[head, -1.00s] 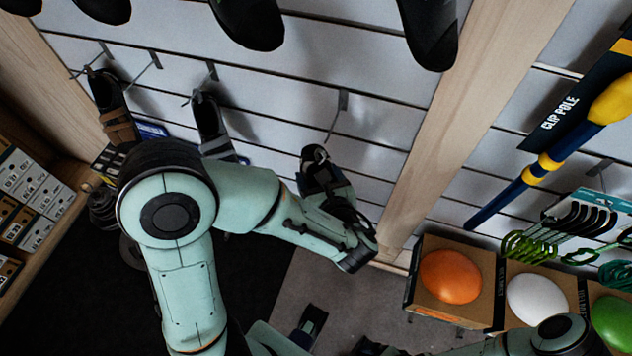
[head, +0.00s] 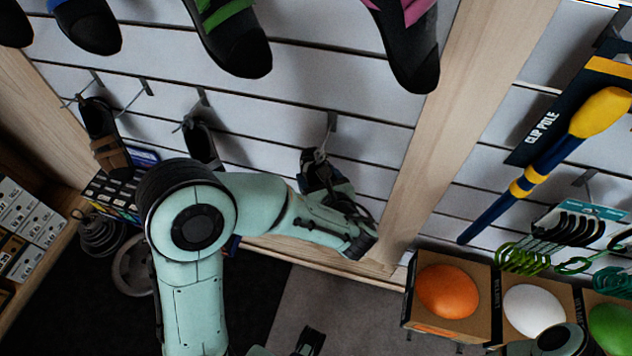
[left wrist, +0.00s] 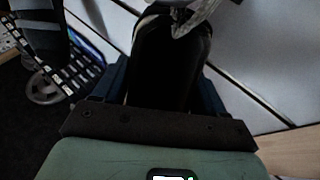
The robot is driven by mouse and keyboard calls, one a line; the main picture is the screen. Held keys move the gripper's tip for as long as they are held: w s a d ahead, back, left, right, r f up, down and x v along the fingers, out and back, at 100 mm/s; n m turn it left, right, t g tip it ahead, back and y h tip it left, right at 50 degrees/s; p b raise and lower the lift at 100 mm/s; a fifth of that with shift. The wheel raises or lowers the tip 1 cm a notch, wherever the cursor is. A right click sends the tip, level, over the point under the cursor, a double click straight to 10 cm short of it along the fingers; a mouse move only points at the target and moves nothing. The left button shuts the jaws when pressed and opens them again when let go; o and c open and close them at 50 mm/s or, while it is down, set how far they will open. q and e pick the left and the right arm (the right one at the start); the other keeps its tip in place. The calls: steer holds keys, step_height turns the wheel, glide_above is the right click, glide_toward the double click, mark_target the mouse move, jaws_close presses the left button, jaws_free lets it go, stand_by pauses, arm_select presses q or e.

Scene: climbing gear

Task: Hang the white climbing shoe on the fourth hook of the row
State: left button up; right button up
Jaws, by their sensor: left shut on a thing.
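My left gripper (head: 329,188) is shut on a climbing shoe (head: 316,166), which looks dark in this shade rather than white. The shoe hangs upright just below the right-most visible hook (head: 332,122) of the row; I cannot tell whether it touches it. In the left wrist view the shoe (left wrist: 170,65) sits between the two fingers, with a pale loop-like part (left wrist: 195,14) at its top. Other hooks to the left are the first (head: 96,78), an empty-looking one (head: 146,88) and one further right (head: 203,97).
A brown-strapped shoe (head: 108,145) and a dark shoe (head: 202,145) hang to the left. Several shoes (head: 232,38) hang above. A wooden post (head: 440,140) stands right of the held shoe. The clip pole (head: 540,160) and boxed holds (head: 447,290) lie further right.

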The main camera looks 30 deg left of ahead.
arm_select(q)
steer(key=shift+w+a, duration=0.25)
steer(key=shift+w, duration=0.55)
steer(key=shift+w+a+f+b, duration=0.1)
steer(key=shift+w+f+b, duration=0.2)
steer(key=shift+w+f, duration=0.35)
steer(key=o, duration=1.3)
steer(key=shift+c, duration=0.2)
steer(key=v, duration=1.3)
steer(key=shift+s, duration=0.25)
steer(key=shift+r, duration=0.1)
